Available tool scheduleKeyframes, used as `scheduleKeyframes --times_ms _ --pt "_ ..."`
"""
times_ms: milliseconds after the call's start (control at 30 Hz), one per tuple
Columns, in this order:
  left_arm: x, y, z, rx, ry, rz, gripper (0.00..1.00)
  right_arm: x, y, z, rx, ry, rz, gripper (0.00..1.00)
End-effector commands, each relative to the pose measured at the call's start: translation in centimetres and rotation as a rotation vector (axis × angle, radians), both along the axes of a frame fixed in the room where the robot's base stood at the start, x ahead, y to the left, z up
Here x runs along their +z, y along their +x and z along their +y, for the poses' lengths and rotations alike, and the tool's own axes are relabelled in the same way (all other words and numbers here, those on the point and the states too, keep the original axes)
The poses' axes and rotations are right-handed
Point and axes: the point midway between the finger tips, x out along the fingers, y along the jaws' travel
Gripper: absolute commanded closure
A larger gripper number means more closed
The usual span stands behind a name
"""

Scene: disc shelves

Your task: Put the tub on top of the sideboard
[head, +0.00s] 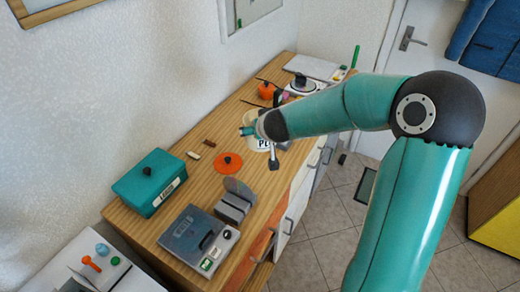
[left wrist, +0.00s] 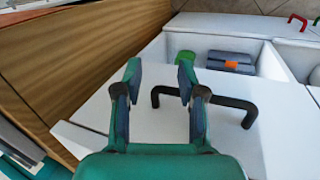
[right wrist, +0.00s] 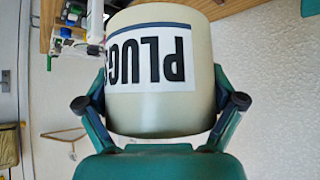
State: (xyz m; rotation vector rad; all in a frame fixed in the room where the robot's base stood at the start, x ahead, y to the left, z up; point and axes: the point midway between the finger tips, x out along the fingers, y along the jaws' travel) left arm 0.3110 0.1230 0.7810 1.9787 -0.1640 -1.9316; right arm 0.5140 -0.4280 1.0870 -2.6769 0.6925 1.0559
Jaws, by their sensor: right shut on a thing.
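The cream tub (right wrist: 203,110) has a white label reading PLUGS and fills the middle of the right wrist view. My right gripper (right wrist: 160,105) is shut on it, with a finger on either side. In the head view the tub (head: 258,122) is partly hidden by my right gripper (head: 263,135). It appears over the front part of the sideboard's wooden top (head: 200,172); I cannot tell whether it touches it. My left gripper (left wrist: 159,78) is open and empty, near a white drawer front with a black handle (left wrist: 205,97). It is outside the head view.
On the sideboard stand a teal box (head: 148,182), a grey device (head: 198,238), an orange disc (head: 229,163) and an orange pot (head: 267,90).

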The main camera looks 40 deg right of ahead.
Motion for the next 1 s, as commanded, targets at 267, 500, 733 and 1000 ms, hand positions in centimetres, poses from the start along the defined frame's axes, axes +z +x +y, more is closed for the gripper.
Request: scheduleKeyframes --times_ms 267,500,733,1000 --pt "-0.3 0.0 0.0 0.0 0.0 0.0 0.6 -5.0 0.0 0.2 0.006 0.003 0.006 0.5" --pt "-4.0 0.0 0.0 0.0 0.0 0.0 0.6 -11.8 0.0 0.2 0.004 0.002 0.004 0.5" --pt "-4.5 0.0 0.0 0.0 0.0 0.0 0.6 -14.3 0.1 0.1 0.004 0.001 0.001 0.5" --pt "-5.1 0.0 0.0 0.0 0.0 0.0 0.6 -17.2 0.0 0.1 0.002 0.002 0.003 0.5"
